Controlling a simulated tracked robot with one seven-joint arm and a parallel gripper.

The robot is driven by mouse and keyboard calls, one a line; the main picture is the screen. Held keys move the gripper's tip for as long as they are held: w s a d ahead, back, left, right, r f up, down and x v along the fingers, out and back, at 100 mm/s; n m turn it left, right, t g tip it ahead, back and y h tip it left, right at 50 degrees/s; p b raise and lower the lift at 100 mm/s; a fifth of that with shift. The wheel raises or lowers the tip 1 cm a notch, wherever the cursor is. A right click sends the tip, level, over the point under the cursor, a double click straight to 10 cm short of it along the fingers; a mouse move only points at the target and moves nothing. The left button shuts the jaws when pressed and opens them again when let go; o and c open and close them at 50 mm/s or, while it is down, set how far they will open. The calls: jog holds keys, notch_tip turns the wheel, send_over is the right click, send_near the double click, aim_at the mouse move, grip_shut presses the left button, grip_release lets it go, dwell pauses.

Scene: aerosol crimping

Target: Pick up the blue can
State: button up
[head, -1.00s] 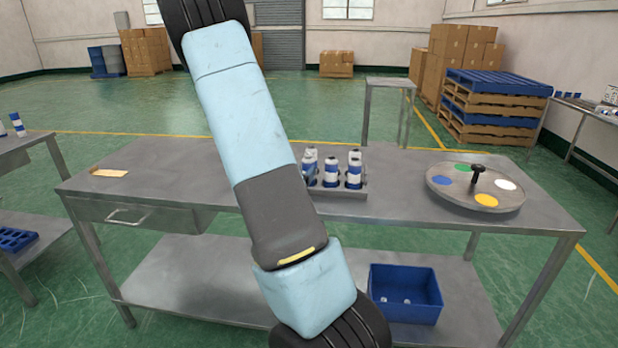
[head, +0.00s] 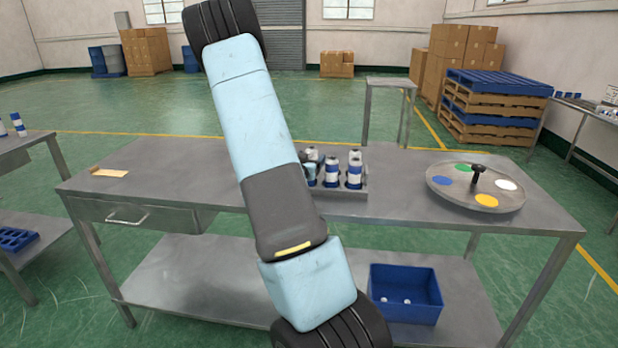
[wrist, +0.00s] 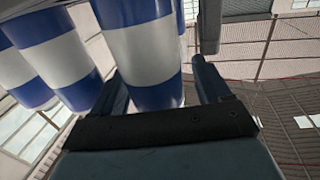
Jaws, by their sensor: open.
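Several blue-and-white banded cans (head: 354,171) stand in a grey tray (head: 347,194) on the steel table, partly hidden by my arm in the head view. In the wrist view, one blue-and-white can (wrist: 144,48) is between the open fingers of my gripper (wrist: 160,88), closer to the left finger. Whether a finger touches it is not clear. More banded cans (wrist: 52,58) stand close to its left in that view. My arm mostly hides my gripper in the head view.
A round turntable (head: 475,200) with coloured spots and a black knob sits on the table's right. A tan piece (head: 109,173) lies at the left. A blue bin (head: 405,292) stands on the lower shelf. The table is clear between tan piece and tray.

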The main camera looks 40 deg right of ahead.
grip_shut()
dwell(0.8)
